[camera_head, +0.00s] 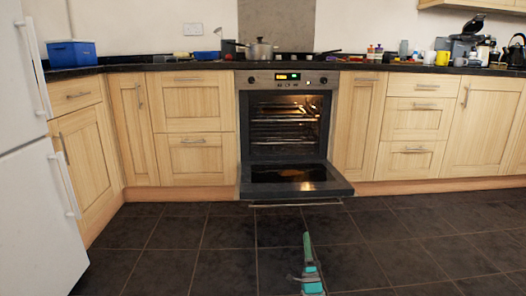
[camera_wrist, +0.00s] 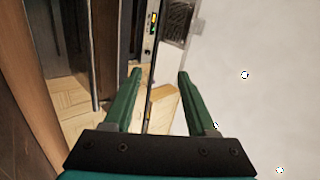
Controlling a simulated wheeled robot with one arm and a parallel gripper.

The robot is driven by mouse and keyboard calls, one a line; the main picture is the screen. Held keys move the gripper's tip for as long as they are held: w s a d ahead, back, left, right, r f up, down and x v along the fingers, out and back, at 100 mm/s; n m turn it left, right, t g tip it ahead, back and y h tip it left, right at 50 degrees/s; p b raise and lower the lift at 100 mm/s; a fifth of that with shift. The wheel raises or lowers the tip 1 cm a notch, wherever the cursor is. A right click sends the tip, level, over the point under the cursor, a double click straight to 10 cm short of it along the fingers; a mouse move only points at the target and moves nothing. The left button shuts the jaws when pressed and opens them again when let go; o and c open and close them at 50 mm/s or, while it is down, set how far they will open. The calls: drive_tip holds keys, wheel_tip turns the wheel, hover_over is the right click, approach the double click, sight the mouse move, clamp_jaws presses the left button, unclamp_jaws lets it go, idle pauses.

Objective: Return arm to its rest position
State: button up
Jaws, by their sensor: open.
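My gripper (camera_wrist: 160,73) shows in the wrist view with its two green fingers apart and nothing between them. In the head view, a teal and grey part of my arm (camera_head: 309,268) rises from the bottom edge, right of centre, over the dark floor. It appears in front of the oven (camera_head: 290,80) and nearer than the lowered oven door (camera_head: 330,186). The wrist view is strongly tilted, and I cannot tell how far the fingers are from the surfaces behind them.
The oven door juts out over the dark tiled floor (camera_head: 180,262). A white fridge (camera_head: 35,215) stands at left. Wooden cabinets flank the oven. A pot (camera_head: 260,50), a blue box (camera_head: 72,53) and a yellow mug (camera_head: 442,58) stand on the dark counter. The floor between is clear.

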drive_tip(key=w+d+r+n+g+h, duration=0.2)
drive_tip(key=w+r+n+g, duration=0.45)
drive_tip(key=r+g, duration=0.35)
drive_tip(key=s+d+r+n+g+h, duration=0.1)
drive_tip(key=s+r+g, duration=0.2)
drive_tip(key=s, duration=0.6)
drive_tip(key=s+r+n+g, duration=0.2)
drive_tip(key=s+r+g, duration=0.15)
drive_tip(key=s, duration=0.45)
drive_tip(key=s+a+r+n+g, duration=0.15)
drive_tip(key=s+g, duration=0.25)
drive_tip(key=s, duration=1.5)
drive_tip(key=s+a+n+g, duration=0.2)
drive_tip(key=s+n+g, duration=0.15)
drive_tip(key=s, duration=1.55)
drive_tip(key=s+a+r+n+g, duration=0.15)
drive_tip(key=s+g, duration=0.25)
drive_tip(key=s, duration=1.5)
wheel_tip(320, 180, up, 14)
drive_tip(key=p, duration=1.4)
drive_tip(key=shift+w+y, duration=0.15)
drive_tip(key=shift+y, duration=0.15)
